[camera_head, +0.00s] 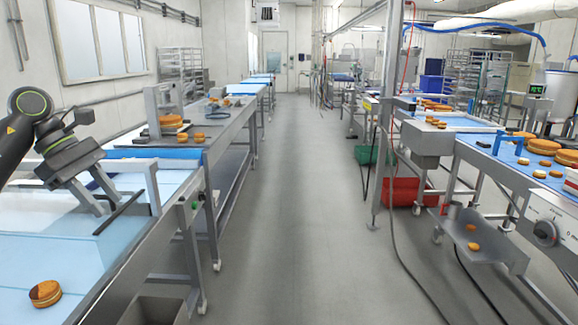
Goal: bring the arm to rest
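My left arm comes in from the left edge, and my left gripper (106,203) hangs over the light blue belt (50,245) of the near left conveyor. Its two grey fingers point down and to the right, with a gap between them. I see nothing held between them. A dark bar lies at the fingertips, and I cannot tell whether it touches them. A filled brown round (45,293) lies on the belt in front of the gripper, apart from it. My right gripper is not in view.
A metal frame (152,185) crosses the left conveyor beside the gripper. More rounds (172,121) sit on the table behind. On the right stand another conveyor (480,150) with several rounds, a red bin (400,192) and a green bin (372,154). The grey aisle floor (290,220) is clear.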

